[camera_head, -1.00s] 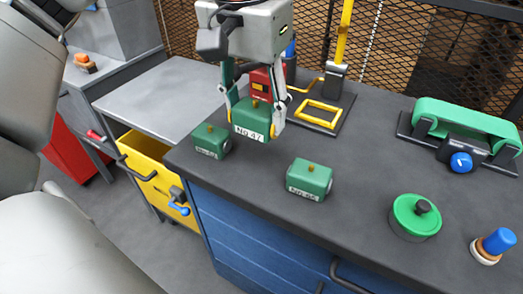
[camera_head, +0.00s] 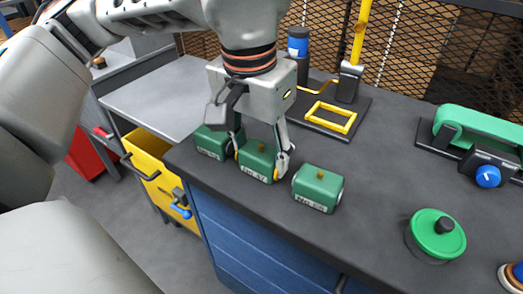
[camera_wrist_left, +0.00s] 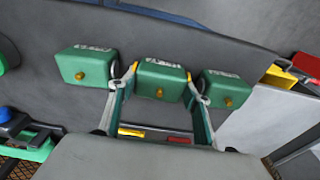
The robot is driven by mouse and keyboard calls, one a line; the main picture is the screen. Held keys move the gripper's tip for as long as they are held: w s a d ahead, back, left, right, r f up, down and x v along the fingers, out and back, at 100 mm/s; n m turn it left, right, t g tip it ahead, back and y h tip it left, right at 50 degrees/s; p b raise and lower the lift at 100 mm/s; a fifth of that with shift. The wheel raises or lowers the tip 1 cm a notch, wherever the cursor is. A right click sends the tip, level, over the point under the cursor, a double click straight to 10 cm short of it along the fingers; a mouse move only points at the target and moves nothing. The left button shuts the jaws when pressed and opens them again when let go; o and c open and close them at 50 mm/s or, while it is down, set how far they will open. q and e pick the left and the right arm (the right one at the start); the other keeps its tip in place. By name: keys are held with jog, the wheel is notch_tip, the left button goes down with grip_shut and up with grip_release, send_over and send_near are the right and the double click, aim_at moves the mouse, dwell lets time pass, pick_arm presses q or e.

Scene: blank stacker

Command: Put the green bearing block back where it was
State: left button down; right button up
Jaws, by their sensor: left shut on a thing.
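My left gripper (camera_head: 262,165) is shut on the middle green bearing block (camera_head: 257,158), whose white label seems to read No 47. The fingers grip its two sides, as the left wrist view also shows (camera_wrist_left: 162,80). The block is upright in a row between two similar green blocks, low at the bench top; I cannot tell whether it touches the surface. One neighbour (camera_head: 211,143) is on the left, partly behind the gripper. The other (camera_head: 318,188) is on the right, with a small gap. My right gripper is not in view.
The dark bench top (camera_head: 375,170) is clear in the middle. A yellow frame on a black base (camera_head: 331,117) stands behind. A round green-lidded thing (camera_head: 437,235) and a green-topped device (camera_head: 478,130) are at the right. A yellow drawer (camera_head: 150,160) stands open at the left.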

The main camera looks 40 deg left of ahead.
aim_at(255, 157)
pick_arm(q)
jog(key=c, duration=1)
grip_release()
jog(key=shift+f, duration=0.1)
notch_tip(255, 157, up, 12)
jog(key=s+p, duration=0.1)
jog(key=p, duration=0.2)
jog(key=shift+s+p, duration=0.2)
jog(key=shift+p, duration=0.2)
